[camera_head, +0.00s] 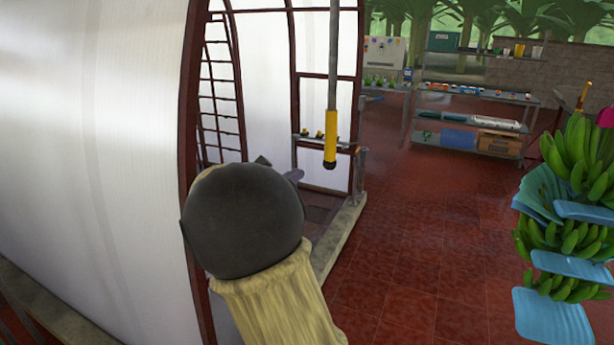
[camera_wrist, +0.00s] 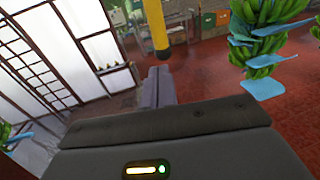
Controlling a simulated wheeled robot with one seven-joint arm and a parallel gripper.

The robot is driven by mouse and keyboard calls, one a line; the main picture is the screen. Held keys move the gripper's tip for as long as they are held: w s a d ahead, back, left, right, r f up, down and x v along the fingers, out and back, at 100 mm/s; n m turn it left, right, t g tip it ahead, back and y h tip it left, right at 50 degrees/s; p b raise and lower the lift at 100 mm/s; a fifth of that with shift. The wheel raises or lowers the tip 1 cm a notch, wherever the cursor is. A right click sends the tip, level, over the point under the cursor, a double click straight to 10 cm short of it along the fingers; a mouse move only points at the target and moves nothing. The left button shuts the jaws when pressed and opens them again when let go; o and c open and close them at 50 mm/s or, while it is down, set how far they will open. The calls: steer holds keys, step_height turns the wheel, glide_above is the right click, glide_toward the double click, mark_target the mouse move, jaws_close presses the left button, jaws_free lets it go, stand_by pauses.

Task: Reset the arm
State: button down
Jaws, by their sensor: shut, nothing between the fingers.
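My gripper (camera_wrist: 160,74) shows in the wrist view with its two grey fingers together and nothing between them. In the head view my dark rounded wrist and tan-sleeved arm hide most of it; only a small grey part (camera_head: 294,175) shows. A hanging pole with a yellow lower end (camera_head: 330,138) and a black tip is just beyond my arm in the head view. In the wrist view its yellow end (camera_wrist: 156,28) is past the fingertips, and I cannot tell the gap.
A green banana bunch (camera_head: 577,170) with blue sheets hangs at the right. A translucent wall (camera_head: 90,130) with red-brown framing fills the left. A metal shelf (camera_head: 470,125) with boxes stands at the back. The red tiled floor (camera_head: 415,235) between is clear.

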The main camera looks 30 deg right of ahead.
steer(key=v, duration=0.3)
steer(key=shift+w, duration=0.15)
steer(key=s+a+f+m+g+y, duration=0.1)
steer(key=s+f+m+g+y, duration=0.25)
steer(key=s+f+m, duration=0.35)
steer(key=s+a+f+m+g+y, duration=0.15)
steer(key=s+f+y, duration=0.35)
steer(key=f, duration=0.5)
steer(key=s+a+f+m+y, duration=0.3)
steer(key=s+a+m+y, duration=0.1)
steer(key=a+m, duration=0.2)
steer(key=s+a+f+m+y, duration=0.3)
steer(key=s+a+m+y, duration=0.1)
steer(key=m, duration=0.4)
steer(key=shift+s+a+f, duration=0.25)
steer(key=shift+s+a, duration=0.4)
steer(key=shift+a, duration=0.4)
steer(key=shift+w+m, duration=0.1)
steer(key=shift+m, duration=0.15)
